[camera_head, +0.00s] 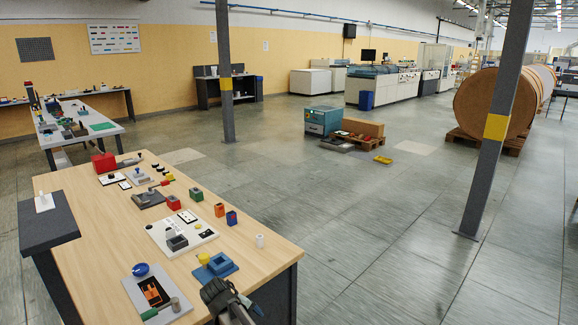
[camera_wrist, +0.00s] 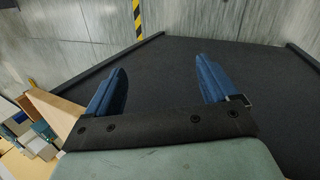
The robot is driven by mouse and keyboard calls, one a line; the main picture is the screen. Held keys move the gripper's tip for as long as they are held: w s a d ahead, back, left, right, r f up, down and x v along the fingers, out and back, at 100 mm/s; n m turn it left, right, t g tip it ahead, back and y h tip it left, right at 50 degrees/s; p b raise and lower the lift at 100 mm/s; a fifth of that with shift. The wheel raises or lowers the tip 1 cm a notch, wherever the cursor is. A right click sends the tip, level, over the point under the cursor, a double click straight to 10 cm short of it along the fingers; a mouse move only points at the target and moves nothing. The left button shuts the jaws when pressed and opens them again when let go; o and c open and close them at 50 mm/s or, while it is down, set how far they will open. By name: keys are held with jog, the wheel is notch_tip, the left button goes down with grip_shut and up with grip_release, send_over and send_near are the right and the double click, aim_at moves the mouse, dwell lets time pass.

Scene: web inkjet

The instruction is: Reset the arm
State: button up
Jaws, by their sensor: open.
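My gripper (camera_head: 242,298) shows at the bottom of the head view, at the near right corner of the wooden worktable (camera_head: 110,225). In the wrist view my gripper (camera_wrist: 160,72) has its two blue fingers spread wide apart, with nothing between them. Beyond the fingers lies a broad dark surface (camera_wrist: 175,65). The arm behind the gripper is mostly cut off by the lower edge of the head view.
Several small parts cover the table further back. A grey post (camera_head: 497,130) rises at right. Open floor (camera_head: 375,225) lies right of the table.

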jog(key=s+d+f+m+g, duration=0.25)
jog(key=s+d+f, duration=0.45)
jog(key=d+f, duration=0.35)
jog(key=s+d+f+m+g, duration=0.2)
jog(key=s+d+f+g, duration=0.1)
jog(key=s+d+f, duration=0.55)
jog(key=s+d+f+m+g+y, duration=0.1)
jog(key=s+d+f+m, duration=0.1)
jog(key=s, duration=0.5)
jog(key=s+d+f+m+g+y, duration=0.1)
jog(key=s+d+f+m, duration=0.1)
jog(key=s+d+f, duration=0.3)
jog(key=s+d+f+m+g+y, duration=0.1)
jog(key=s+d+f+m+g, duration=0.1)
jog(key=s+f, duration=0.4)
jog(key=s+d, duration=0.1)
jog(key=s, duration=0.4)
jog(key=shift+d+f+y, duration=0.15)
jog(key=shift+d+y, duration=0.1)
jog(key=shift+y, duration=0.15)
